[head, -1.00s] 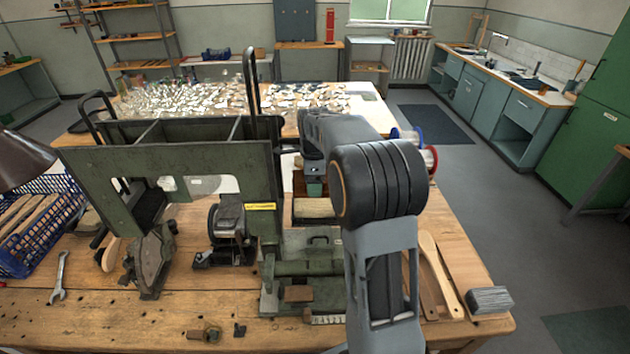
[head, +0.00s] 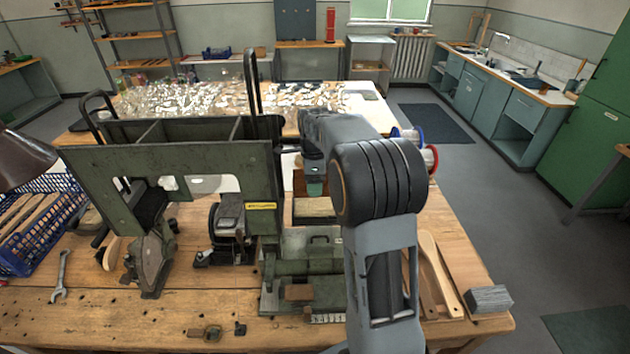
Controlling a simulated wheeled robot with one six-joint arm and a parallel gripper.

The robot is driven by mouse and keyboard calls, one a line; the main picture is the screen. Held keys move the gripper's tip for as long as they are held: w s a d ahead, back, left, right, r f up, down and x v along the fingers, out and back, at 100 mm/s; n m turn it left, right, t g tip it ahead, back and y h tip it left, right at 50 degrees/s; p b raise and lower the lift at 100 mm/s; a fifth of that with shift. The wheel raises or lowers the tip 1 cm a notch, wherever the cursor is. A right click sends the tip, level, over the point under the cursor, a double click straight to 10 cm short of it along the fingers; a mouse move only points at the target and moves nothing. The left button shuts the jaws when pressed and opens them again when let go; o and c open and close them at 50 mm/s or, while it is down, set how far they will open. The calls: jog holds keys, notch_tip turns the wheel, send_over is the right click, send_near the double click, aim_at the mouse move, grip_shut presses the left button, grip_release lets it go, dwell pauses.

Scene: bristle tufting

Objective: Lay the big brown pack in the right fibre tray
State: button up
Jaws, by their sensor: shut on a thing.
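My gripper (head: 314,186) is at the far end of my arm, small and pointing down behind the green machine's right side. It is shut on a brown thing (head: 300,187), which I take for the big brown pack; only a bit of it shows beside the gripper. Just below and nearer is a tray-like holder with a pale, beige top (head: 314,207). I cannot tell whether the pack touches it. My arm hides the area to the right, and I cannot make out which holder is the right fibre tray.
A green machine with an upright panel (head: 100,180) and tall black handles stands on the wooden bench (head: 110,325). A blue crate (head: 40,235) is at left. A brush-shaped wooden piece (head: 440,270) and a grey block (head: 489,299) lie at right. The bench's front left is mostly clear.

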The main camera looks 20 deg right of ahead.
jog(key=shift+f+b, duration=0.8)
jog(key=shift+f, duration=0.6)
dwell(1.9)
jog(key=o, duration=1)
jog(key=shift+o, duration=0.5)
jog(key=shift+r, duration=0.1)
jog(key=shift+r+p, duration=2.85)
jog(key=shift+r, duration=1.05)
